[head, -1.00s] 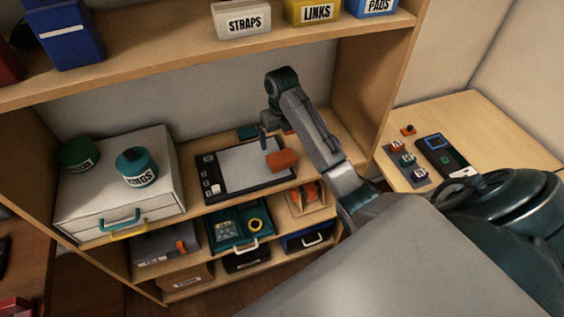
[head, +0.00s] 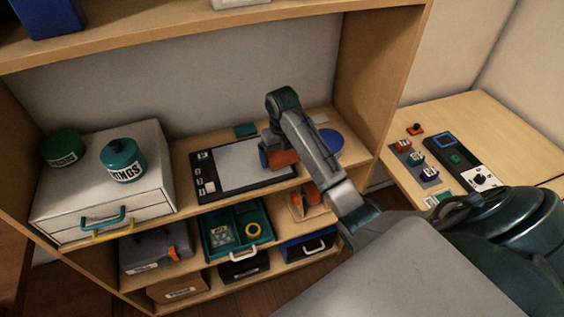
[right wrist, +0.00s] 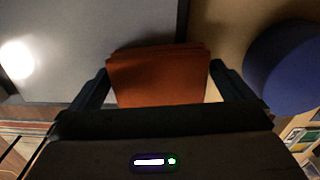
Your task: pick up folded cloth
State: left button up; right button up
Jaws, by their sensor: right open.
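The folded cloth (head: 284,159) is a small orange-red pad at the right end of the grey-and-black board on the open shelf. My right gripper (head: 277,155) is down at the cloth, partly hidden by its own arm. In the right wrist view the cloth (right wrist: 158,78) lies between the two spread dark fingers of my right gripper (right wrist: 160,76). The fingers are open, one on each side, with a narrow gap at the right. I cannot tell whether the left finger touches. My left gripper is not in view.
The board (head: 235,163) lies under the cloth. A blue round object (head: 329,142) stands close at right, also in the right wrist view (right wrist: 288,65). A white drawer box (head: 80,190) with teal jars is at left. The upper shelf (head: 230,27) overhangs; a side table (head: 500,130) stands right.

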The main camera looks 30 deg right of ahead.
aim_at(282, 153)
jog(key=c, duration=0.8)
jog(key=shift+r, duration=0.1)
jog(key=shift+r+p, duration=0.5)
jog(key=shift+r, duration=0.05)
notch_tip(282, 153, up, 3)
jog(key=shift+f+p, duration=0.15)
jog(key=shift+p, duration=1.05)
jog(key=s+a+r+p, duration=0.1)
jog(key=s+a+p, duration=0.6)
jog(key=s, duration=0.6)
jog(key=shift+s+a, duration=0.4)
jog(key=shift+a, duration=0.3)
